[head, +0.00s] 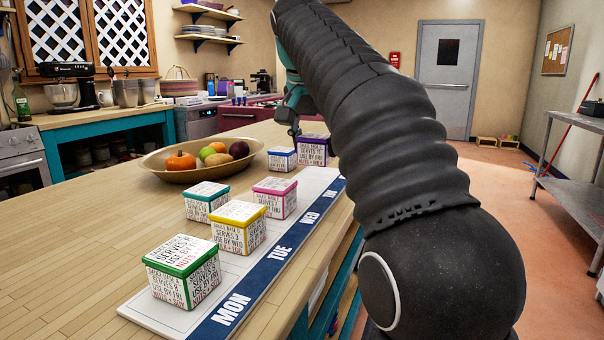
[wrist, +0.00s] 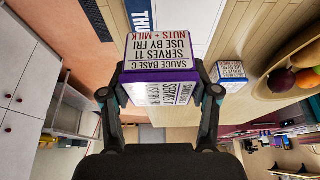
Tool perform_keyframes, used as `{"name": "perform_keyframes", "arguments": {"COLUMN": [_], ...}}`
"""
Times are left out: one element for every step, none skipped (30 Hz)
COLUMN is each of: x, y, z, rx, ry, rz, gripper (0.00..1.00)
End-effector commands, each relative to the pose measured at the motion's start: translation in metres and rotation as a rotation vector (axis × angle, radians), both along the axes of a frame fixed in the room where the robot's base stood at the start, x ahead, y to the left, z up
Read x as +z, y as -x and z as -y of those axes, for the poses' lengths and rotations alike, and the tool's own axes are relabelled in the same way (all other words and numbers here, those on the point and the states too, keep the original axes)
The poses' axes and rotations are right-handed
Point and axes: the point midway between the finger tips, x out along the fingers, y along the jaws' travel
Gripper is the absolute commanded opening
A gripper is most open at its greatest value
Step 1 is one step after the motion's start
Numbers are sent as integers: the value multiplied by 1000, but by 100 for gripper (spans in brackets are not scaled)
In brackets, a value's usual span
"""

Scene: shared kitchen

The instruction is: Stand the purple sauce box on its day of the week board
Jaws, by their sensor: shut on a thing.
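The purple sauce box (head: 313,150) is at the far end of the counter in the head view, partly hidden behind my arm. In the wrist view the purple box (wrist: 160,72) fills the middle, and its label reads "USE BY FRI" and "NUTS + MILK". My gripper (wrist: 160,95) is shut on it, one finger at each side; it also shows in the head view (head: 295,112). The day of the week board (head: 240,262) is white with a blue strip reading MON, TUE and WED. THU shows in the wrist view. I cannot tell whether the box touches anything below.
A green box (head: 183,272) stands by MON. A yellow box (head: 237,228), teal box (head: 206,201) and pink box (head: 275,197) stand farther back. A blue box (head: 282,158) stands close left of the purple one. A fruit bowl (head: 170,174) is to the left.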

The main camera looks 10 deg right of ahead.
Motion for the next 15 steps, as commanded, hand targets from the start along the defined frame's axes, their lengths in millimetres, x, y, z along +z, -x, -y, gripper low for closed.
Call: {"name": "perform_keyframes", "arguments": {"x": [-7,-10,-14,-16,-18,-21,-22,-23,-24,-25,-27,-31,-35,-40,-46], "y": [-10,-14,-20,-23,-27,-31,-33,-35,-36,-37,-38,-38,-38,-38,-38], "z": [-5,-7,-10,-12,-14,-16,-17,-18,-19,-19,-20,-20,-20,-20,-19], "rx": [1,1,1,1,0,0,-1,-1,-1,-1,-2,-2,-2,-2,-2], "ry": [0,0,0,0,-1,0,-1,0,-1,-1,-1,-1,0,0,0], "rz": [-3,-2,-2,-2,-1,0,1,2,2,1,0,0,-1,-1,-1], "gripper": [20,20,20,20,20,20,20,20,20,20,20,20,20,20,20]}}
